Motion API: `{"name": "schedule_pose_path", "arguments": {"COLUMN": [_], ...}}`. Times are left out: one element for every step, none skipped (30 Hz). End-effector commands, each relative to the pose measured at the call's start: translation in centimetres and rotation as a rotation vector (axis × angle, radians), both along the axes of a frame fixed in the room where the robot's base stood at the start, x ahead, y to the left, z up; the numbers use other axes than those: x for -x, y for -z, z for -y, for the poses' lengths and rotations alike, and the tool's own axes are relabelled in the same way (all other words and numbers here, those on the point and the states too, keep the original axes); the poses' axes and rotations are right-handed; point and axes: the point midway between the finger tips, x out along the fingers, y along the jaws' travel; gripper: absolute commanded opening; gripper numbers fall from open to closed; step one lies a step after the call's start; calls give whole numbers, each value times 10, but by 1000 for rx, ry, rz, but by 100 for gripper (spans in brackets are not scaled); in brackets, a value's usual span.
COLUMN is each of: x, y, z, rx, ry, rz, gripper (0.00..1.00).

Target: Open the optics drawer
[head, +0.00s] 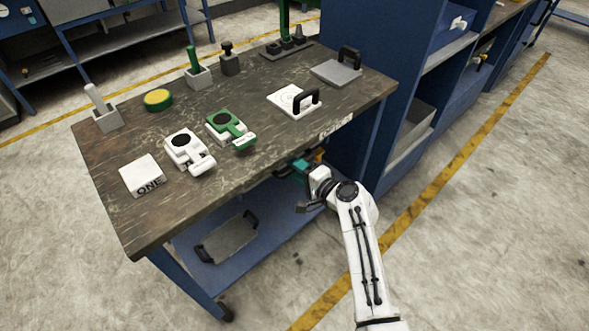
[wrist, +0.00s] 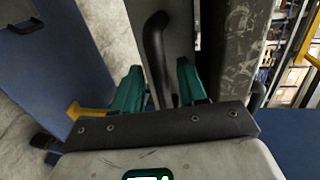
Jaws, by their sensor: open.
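The workbench (head: 130,225) carries a small pale label (head: 336,126) on its front edge, too small to read surely. My gripper (head: 300,166) is at the front of the bench, just under the top's edge near that label. In the wrist view my gripper (wrist: 160,78) is open, with one teal finger on either side of a black bar handle (wrist: 156,40). The handle sits on a grey face (wrist: 180,35), which looks like the drawer front. I cannot tell whether the fingers touch the handle. In the head view the handle and drawer front are not clearly visible.
The bench top holds a white block marked ONE (head: 142,175), a white device (head: 188,150), a green device (head: 230,130) and two handled plates (head: 293,101) (head: 337,72). A handled tray (head: 228,241) lies on the lower shelf. A blue cabinet (head: 375,60) stands at the right.

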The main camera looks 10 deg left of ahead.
Motion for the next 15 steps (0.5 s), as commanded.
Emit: {"name": "schedule_pose_path", "arguments": {"x": [-3,-3,-4,-5,-5,-6,-6,-6,-6,-6,-6,-6,-6,-6,-6], "y": [1,2,2,2,2,2,2,2,2,2,2,2,2,2,2], "z": [-3,-4,-6,-6,-7,-7,-8,-8,-8,-8,-8,-8,-7,-8,-7], "rx": [0,0,1,1,1,1,1,1,1,1,1,1,1,1,1], "ry": [-1,-1,-1,-1,0,0,0,0,0,0,0,0,0,0,0], "rz": [0,0,-1,-1,1,1,1,1,1,1,1,1,1,1,1], "gripper": [42,42,42,42,42,42,42,42,42,42,42,42,42,40,36]}}
